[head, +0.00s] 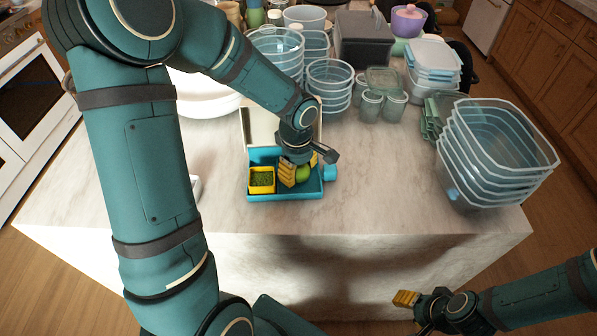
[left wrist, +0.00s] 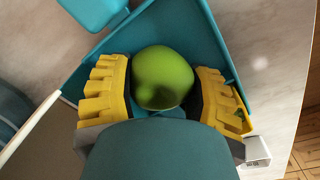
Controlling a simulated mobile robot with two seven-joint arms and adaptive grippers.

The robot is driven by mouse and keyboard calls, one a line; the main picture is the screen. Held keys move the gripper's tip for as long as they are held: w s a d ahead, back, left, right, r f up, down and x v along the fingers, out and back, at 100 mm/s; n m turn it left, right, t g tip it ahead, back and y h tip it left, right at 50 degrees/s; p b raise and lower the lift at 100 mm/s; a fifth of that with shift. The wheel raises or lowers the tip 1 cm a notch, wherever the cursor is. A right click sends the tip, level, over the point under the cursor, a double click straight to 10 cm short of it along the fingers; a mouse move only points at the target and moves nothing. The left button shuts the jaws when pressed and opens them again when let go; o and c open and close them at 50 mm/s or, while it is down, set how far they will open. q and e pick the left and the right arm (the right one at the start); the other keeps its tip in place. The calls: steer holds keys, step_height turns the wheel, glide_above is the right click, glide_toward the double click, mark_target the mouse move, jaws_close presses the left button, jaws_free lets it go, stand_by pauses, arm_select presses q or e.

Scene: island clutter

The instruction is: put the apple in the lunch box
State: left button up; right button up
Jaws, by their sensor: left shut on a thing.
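The green apple (head: 303,173) is between the yellow fingers of my left gripper (head: 301,174), inside the outline of the blue lunch box (head: 285,196). In the left wrist view the apple (left wrist: 163,78) sits between both finger pads of the left gripper (left wrist: 165,92), with the lunch box wall (left wrist: 215,50) close around it. My left gripper is shut on the apple. Whether the apple touches the box floor is hidden. The lunch box stands open near the island's front edge, its lid raised at the back. My right gripper (head: 408,299) is low at the right, away from the island; its opening is unclear.
A yellow cup with green filling (head: 261,181) sits in the box's left part. Stacked clear bowls (head: 330,84), small jars (head: 383,106) and a large stack of clear tubs (head: 494,150) crowd the back and right. The marble counter (head: 385,185) is bare right of the box.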

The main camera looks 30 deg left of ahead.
arm_select(q)
steer(key=shift+f, duration=0.35)
steer(key=shift+r, duration=0.1)
steer(key=shift+f, duration=0.2)
steer(key=o, duration=0.9)
steer(key=shift+r, duration=0.15)
